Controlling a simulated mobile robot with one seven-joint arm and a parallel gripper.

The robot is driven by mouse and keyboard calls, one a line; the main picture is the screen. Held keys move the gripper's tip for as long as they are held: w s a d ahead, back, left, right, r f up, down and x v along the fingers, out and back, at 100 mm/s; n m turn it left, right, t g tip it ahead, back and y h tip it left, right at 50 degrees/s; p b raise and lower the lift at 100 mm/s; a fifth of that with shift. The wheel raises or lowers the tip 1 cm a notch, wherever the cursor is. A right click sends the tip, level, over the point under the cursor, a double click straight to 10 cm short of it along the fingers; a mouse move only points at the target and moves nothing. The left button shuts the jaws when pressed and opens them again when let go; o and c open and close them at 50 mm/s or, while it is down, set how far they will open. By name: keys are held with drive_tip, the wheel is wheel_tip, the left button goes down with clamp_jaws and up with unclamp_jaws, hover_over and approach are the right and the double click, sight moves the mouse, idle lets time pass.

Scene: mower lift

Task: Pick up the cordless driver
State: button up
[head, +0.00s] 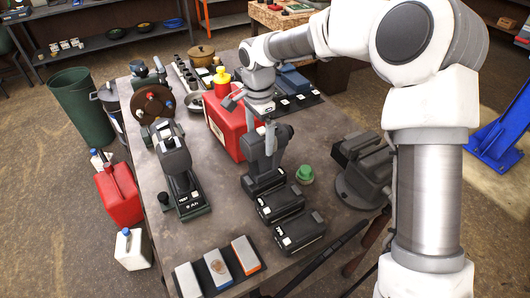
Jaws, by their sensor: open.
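The cordless driver, as far as I can tell, is the dark grey and black tool (262,165) standing upright on its battery foot near the middle of the bench in the head view. My gripper (252,115) is open, just above and at the top of this tool. One finger shows at the upper left, and the other reaches down over the tool's head. I cannot tell whether it touches the tool.
The workbench (222,215) carries a red can (221,125) close behind the tool, black battery packs (299,231) in front and a vise (364,170) at right. A green-capped item (305,175) sits beside the tool. Sharpening-stone-like blocks (217,268) lie at the front edge.

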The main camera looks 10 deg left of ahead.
drive_tip(key=shift+a+f+p, duration=0.15)
drive_tip(key=shift+f+p, duration=0.5)
drive_tip(key=shift+f, duration=2.3)
drive_tip(key=shift+s, duration=0.1)
drive_tip(key=shift+c, duration=0.3)
clamp_jaws()
drive_tip(key=shift+r, duration=0.15)
